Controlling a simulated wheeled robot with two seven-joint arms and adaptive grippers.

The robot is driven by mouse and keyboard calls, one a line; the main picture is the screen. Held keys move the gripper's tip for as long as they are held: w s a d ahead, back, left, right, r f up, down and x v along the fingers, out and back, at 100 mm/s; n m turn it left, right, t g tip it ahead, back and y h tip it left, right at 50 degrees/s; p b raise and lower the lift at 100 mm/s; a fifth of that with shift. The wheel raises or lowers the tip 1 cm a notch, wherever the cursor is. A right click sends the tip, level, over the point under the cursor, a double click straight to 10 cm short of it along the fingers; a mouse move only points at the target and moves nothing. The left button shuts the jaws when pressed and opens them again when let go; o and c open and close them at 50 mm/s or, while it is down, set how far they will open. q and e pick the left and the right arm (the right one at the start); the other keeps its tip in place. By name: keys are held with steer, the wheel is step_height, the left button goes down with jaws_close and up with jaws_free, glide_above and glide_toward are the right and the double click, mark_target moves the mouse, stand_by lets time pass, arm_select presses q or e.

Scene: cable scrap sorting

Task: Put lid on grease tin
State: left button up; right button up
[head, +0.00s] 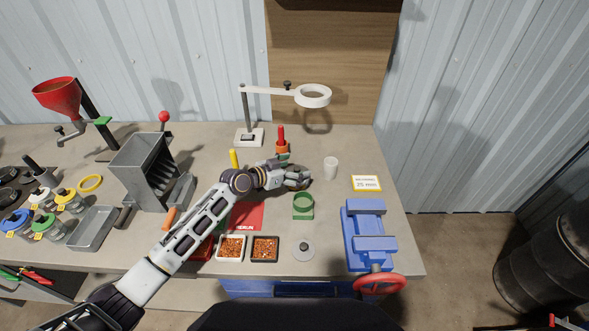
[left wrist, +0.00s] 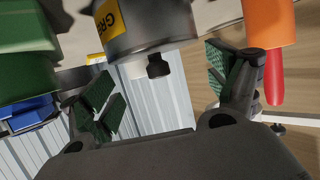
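The grease tin (left wrist: 150,22), dark grey with a yellow label reading "GRE", shows at the top of the left wrist view. My left gripper (head: 299,178) is over the middle of the bench in the head view and hides the tin there. In the left wrist view, its green-padded fingers (left wrist: 160,75) are apart, with nothing gripped between them. The tin lies ahead of the gap between them; I cannot tell how far. A round grey lid (head: 303,249) with a small knob lies flat near the bench's front edge. My right gripper is not in view.
An orange pot with a red handle (head: 282,146), a white cup (head: 331,168) and a magnifier lamp (head: 249,137) stand farther back. A blue vise (head: 362,232) is at right; two trays (head: 264,260) of copper bits sit left of the lid.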

arm_select(q)
steer(key=shift+o, duration=0.3)
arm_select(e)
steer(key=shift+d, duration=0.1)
arm_select(q)
steer(key=shift+v, duration=0.9)
steer(key=v, duration=1)
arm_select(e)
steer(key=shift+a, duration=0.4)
